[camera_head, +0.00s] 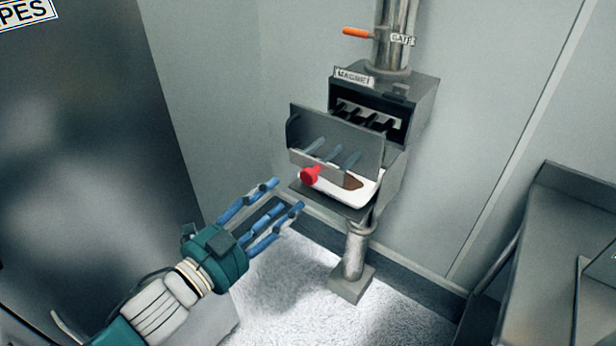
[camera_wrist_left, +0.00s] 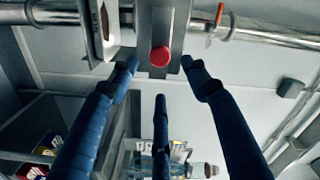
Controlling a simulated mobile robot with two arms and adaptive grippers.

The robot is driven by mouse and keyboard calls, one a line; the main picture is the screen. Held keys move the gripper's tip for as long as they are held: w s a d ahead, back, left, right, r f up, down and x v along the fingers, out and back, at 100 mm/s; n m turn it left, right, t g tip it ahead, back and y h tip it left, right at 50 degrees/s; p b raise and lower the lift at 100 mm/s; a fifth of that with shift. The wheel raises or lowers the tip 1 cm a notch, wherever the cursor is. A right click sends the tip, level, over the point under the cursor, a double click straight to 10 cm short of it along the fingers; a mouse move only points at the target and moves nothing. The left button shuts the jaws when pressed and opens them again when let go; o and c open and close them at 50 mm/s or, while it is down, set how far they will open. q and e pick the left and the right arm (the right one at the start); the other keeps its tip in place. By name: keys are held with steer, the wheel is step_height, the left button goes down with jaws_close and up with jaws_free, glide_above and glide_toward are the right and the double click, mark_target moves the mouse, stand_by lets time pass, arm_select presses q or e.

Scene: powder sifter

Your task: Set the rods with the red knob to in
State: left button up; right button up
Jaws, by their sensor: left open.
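The magnet box (camera_head: 425,95) is a grey housing on a pipe in the head view, with a dark open front. The red knob (camera_head: 309,175) is on the plate's near side, low down. In the left wrist view the red knob (camera_wrist_left: 159,57) shows between the fingertips. My left gripper (camera_head: 284,196) is open and empty, its fingers pointing at the knob from the lower left, apart from it.
A white tray (camera_head: 367,194) with brown powder sits on a grey shelf under the rods. An orange handle (camera_head: 355,33) sticks out from the pipe above. A grey cabinet (camera_head: 90,120) stands at the left, a metal table (camera_head: 570,230) at the right.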

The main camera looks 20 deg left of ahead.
mark_target(306, 179)
arm_select(q)
steer(key=p+x, duration=0.2)
steer(key=x, duration=0.6)
steer(key=shift+w, duration=0.35)
steer(key=shift+w+d, duration=0.35)
steer(key=shift+w, duration=0.25)
